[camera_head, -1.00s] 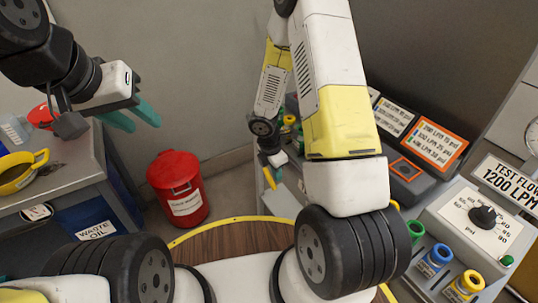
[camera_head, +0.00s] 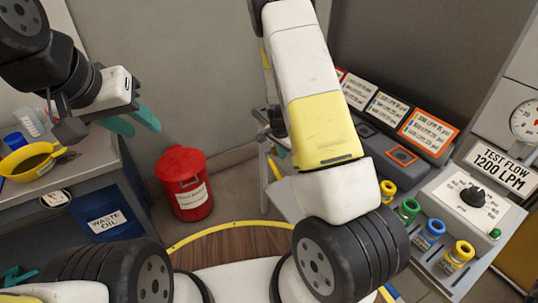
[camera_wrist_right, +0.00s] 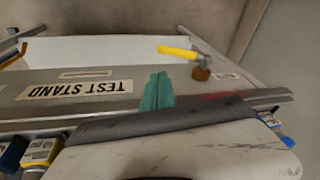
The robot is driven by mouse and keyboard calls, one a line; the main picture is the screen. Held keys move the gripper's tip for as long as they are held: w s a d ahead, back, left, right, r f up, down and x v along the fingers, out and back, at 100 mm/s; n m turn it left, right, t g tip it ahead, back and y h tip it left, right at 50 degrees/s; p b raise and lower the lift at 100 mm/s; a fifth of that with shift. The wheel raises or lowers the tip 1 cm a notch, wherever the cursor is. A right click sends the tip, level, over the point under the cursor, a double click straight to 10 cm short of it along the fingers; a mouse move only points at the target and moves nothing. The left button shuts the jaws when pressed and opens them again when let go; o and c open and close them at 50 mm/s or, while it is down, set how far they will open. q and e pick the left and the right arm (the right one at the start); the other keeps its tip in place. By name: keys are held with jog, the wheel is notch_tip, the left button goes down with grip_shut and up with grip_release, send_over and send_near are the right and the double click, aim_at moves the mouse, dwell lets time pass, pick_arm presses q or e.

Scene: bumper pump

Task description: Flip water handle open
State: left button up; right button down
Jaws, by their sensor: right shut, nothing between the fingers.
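A yellow lever-like handle (camera_wrist_right: 180,53) with a brownish end piece lies near the far edge of the test stand (camera_wrist_right: 130,72) in the right wrist view. I cannot tell for sure that it is the water handle. My right gripper (camera_wrist_right: 157,90) is shut and empty, its teal fingers together, apart from the yellow handle and below and left of it in that picture. In the head view my right arm hides the right fingertips. My left gripper (camera_head: 132,121) is open and empty, in the air by the workbench at the left.
A red bin (camera_head: 186,185) stands on the floor. A yellow pan (camera_head: 30,162) sits on the left workbench (camera_head: 90,152).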

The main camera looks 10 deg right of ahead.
jog(key=shift+w+d+r+m, duration=0.2)
jog(key=shift+w+m, duration=0.1)
jog(key=shift+m, duration=0.6)
send_over(278, 175)
jog(key=s+d, duration=0.2)
jog(key=f, duration=0.9)
jog(key=shift+w+a+f, duration=0.15)
jog(key=shift+a+f, duration=0.1)
jog(key=shift+f, duration=0.05)
jog(key=shift+w+a+f, duration=0.25)
jog(key=shift+w+f, duration=0.05)
jog(key=shift+f, duration=0.25)
jog(key=shift+w+a+f, duration=0.2)
jog(key=shift+w+f, duration=0.05)
jog(key=shift+f, duration=0.3)
jog(key=shift+w+a+f, duration=0.25)
jog(key=shift+w+f, duration=0.1)
jog(key=shift+f, duration=0.2)
jog(key=shift+f, duration=0.15)
